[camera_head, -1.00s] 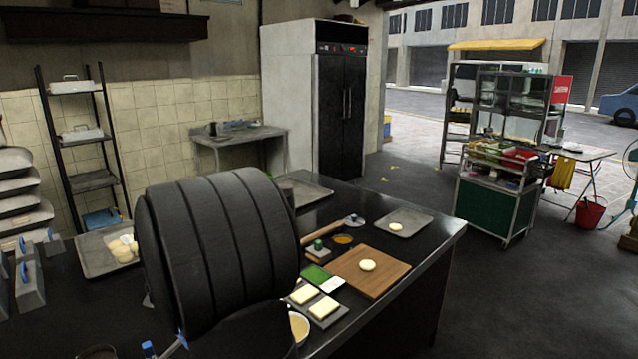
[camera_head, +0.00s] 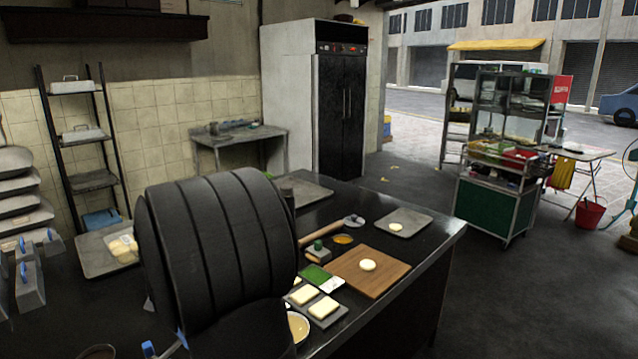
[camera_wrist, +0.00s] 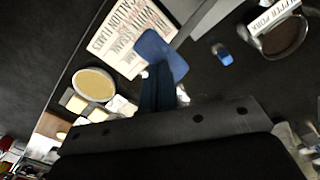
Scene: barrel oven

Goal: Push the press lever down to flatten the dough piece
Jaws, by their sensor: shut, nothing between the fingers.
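My gripper (camera_wrist: 160,52) shows in the wrist view as dark blue fingers with a brighter blue tip, shut and empty, above the dark worktop. A pale round dough piece (camera_head: 367,265) lies on a wooden board (camera_head: 394,277). Another pale round piece (camera_head: 396,227) lies on a metal tray (camera_head: 417,218). I cannot tell which one belongs to the press. I cannot clearly make out the press lever. A small blue part (camera_wrist: 222,55) lies right of my gripper in the wrist view.
Grey blocks with blue handles (camera_head: 28,285) stand at the left. A tray (camera_head: 92,262) holds more pale pieces. Square pale slabs (camera_head: 324,307), a bowl (camera_head: 299,327) and a rolling pin (camera_head: 333,233) lie near the board. A lettered sheet (camera_wrist: 128,35) and dark bowl (camera_wrist: 285,37) flank my gripper.

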